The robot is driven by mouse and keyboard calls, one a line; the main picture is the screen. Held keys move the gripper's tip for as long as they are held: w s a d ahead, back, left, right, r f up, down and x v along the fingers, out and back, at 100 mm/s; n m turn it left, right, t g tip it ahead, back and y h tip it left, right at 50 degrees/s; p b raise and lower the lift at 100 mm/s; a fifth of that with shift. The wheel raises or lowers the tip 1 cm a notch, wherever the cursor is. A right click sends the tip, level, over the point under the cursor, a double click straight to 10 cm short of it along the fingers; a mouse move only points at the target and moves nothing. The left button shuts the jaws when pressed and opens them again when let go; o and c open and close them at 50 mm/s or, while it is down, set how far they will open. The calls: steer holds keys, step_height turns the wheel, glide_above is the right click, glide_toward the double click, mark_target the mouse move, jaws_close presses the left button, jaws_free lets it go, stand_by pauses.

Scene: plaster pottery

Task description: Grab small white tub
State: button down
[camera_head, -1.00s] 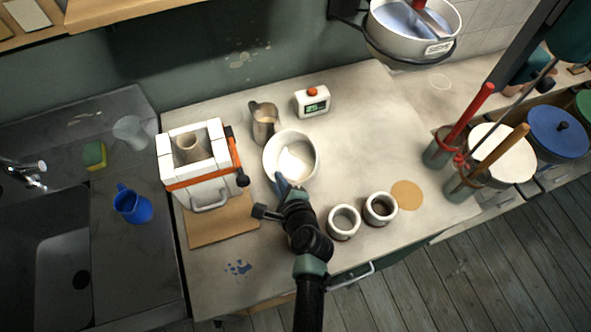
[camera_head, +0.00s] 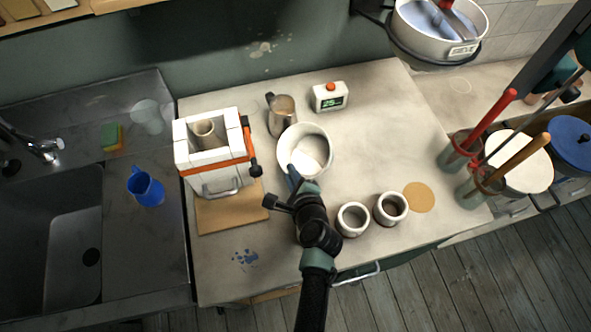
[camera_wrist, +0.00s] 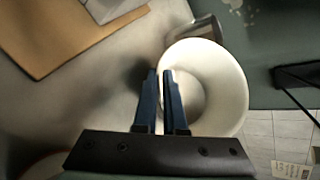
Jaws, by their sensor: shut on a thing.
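The small white tub (camera_head: 318,133) is a round, open vessel on the worktop, with pale white contents inside. It also shows in the wrist view (camera_wrist: 222,75), where I look down into it. My gripper (camera_head: 292,172) reaches it at its near left side. In the wrist view, the blue fingers of my gripper (camera_wrist: 163,78) straddle the tub's wall, one outside and one inside, and are shut on it. The tub looks upright. I cannot tell whether its base is clear of the worktop.
A metal jug (camera_head: 281,115) stands close behind the tub. A white strapped mould (camera_head: 218,155) on a brown board (camera_head: 232,213) is to the left. Two small cups (camera_head: 352,219) (camera_head: 391,208) stand front right. A timer (camera_head: 328,96) is behind. The worktop right of the tub is clear.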

steer(key=shift+r+p, duration=0.55)
steer(key=shift+r, duration=4.35)
